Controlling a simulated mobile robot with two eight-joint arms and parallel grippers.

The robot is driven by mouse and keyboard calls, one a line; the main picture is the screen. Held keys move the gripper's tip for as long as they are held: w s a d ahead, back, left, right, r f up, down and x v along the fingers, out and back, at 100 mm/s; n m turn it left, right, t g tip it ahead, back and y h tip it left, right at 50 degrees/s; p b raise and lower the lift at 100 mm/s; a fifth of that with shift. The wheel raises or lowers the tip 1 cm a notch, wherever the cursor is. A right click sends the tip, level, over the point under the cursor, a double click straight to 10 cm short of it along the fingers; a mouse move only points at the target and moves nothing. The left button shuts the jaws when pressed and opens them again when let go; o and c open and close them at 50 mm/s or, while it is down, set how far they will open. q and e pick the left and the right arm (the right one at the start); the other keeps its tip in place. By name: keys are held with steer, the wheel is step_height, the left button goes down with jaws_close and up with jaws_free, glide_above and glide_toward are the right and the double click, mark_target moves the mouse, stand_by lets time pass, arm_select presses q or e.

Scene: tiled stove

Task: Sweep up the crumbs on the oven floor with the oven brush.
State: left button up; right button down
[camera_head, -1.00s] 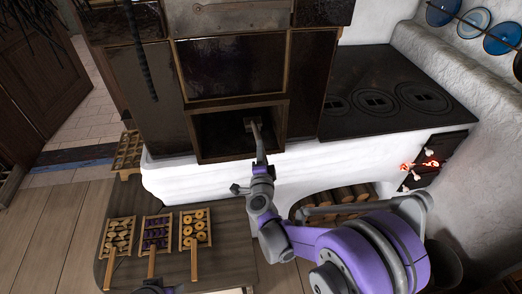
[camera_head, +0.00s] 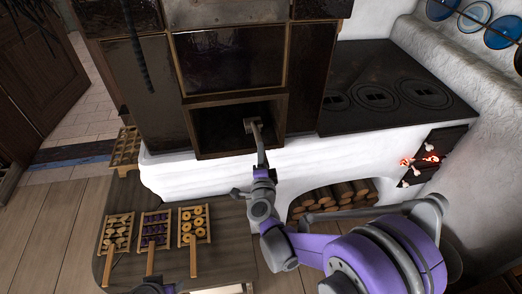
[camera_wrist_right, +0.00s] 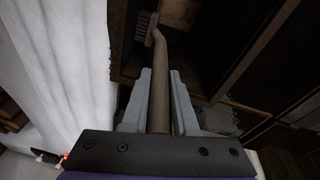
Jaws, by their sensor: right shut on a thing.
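The oven brush (camera_head: 251,125) has its head inside the dark oven opening (camera_head: 207,136) of the tiled stove. In the right wrist view the brush (camera_wrist_right: 159,75) shows a wooden handle and dark bristles at the far end. My right gripper (camera_head: 260,157) is at the oven mouth and is shut on the brush handle; its two grey fingers (camera_wrist_right: 160,100) flank the handle. I cannot make out crumbs on the dark oven floor. Of my left arm only a small part shows at the bottom edge of the head view; its gripper jaws cannot be made out.
A wooden table (camera_head: 225,240) at lower left holds several small trays of food with wooden handles. The black cooktop (camera_head: 390,92) lies right of the oven. Firewood (camera_head: 335,198) fills a niche below, and a small fire (camera_head: 430,158) glows at right. The oven frame bounds the opening closely.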

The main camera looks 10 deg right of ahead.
steer(key=shift+s+f+b, duration=0.2)
steer(key=shift+s+b, duration=0.2)
steer(key=shift+s, duration=1.75)
steer(key=shift+w+r, duration=0.15)
steer(key=shift+w, duration=3.4)
steer(key=shift+s, duration=1.3)
steer(key=shift+s+b, duration=0.35)
steer(key=shift+s, duration=1.9)
